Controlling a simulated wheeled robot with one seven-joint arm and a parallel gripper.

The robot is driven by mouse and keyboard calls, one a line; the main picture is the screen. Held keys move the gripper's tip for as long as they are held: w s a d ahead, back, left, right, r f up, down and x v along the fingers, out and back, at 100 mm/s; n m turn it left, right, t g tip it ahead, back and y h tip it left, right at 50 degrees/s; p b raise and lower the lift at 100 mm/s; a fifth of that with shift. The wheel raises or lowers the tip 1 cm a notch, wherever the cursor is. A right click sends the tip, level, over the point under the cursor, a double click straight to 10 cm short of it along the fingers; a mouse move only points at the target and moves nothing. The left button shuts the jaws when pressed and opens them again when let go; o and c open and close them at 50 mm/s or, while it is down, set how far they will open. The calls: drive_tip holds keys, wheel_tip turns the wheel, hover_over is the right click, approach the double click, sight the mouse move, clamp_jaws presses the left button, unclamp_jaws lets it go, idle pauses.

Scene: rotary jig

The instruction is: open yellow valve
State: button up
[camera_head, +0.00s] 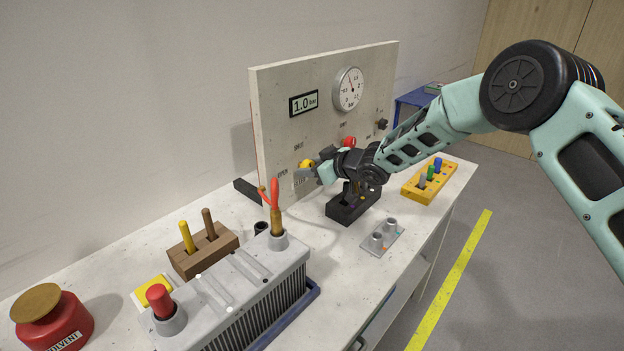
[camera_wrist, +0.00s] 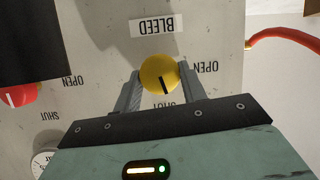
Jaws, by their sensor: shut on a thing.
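The yellow valve (camera_wrist: 160,74) is a round knob with a dark pointer line on the upright panel. In the wrist view it sits between the two fingers of my gripper (camera_wrist: 160,88), which is shut on it. The pointer line points down in that view, toward a partly hidden SHUT label; OPEN labels stand to the left and right. A BLEED label is above the knob. In the head view the yellow valve (camera_head: 306,163) shows low on the panel, with my gripper (camera_head: 312,172) at it.
A red knob (camera_wrist: 17,96) is on the same panel, and a red hose (camera_wrist: 285,40) runs at the right in the wrist view. The panel's gauge (camera_head: 348,89) and 1.0 bar display (camera_head: 304,103) are above. A black block (camera_head: 352,206) stands below my wrist. The grey finned unit (camera_head: 240,290) stands in front.

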drive_tip(key=n+t+h+b, duration=0.1)
drive_tip(key=n+t+b, duration=0.1)
drive_tip(key=b, duration=1)
drive_tip(key=f+n+t+b, duration=0.1)
drive_tip(key=n+b, duration=0.3)
drive_tip(key=b, duration=0.9)
drive_tip(key=n+t+h+b, duration=0.1)
drive_tip(key=n+t+b, duration=0.2)
drive_tip(key=b, duration=1)
drive_tip(key=shift+s+a+f+n+h, duration=0.15)
drive_tip(key=shift+s+a+n+h, duration=0.2)
drive_tip(key=shift+n, duration=0.25)
drive_tip(key=shift+r+n+b, duration=0.2)
drive_tip(key=shift+n+b, duration=0.1)
drive_tip(key=shift+b, duration=0.3)
drive_tip(key=o, duration=1)
drive_tip(key=shift+c, duration=0.2)
drive_tip(key=shift+d, duration=0.1)
drive_tip(key=shift+s+r, duration=0.1)
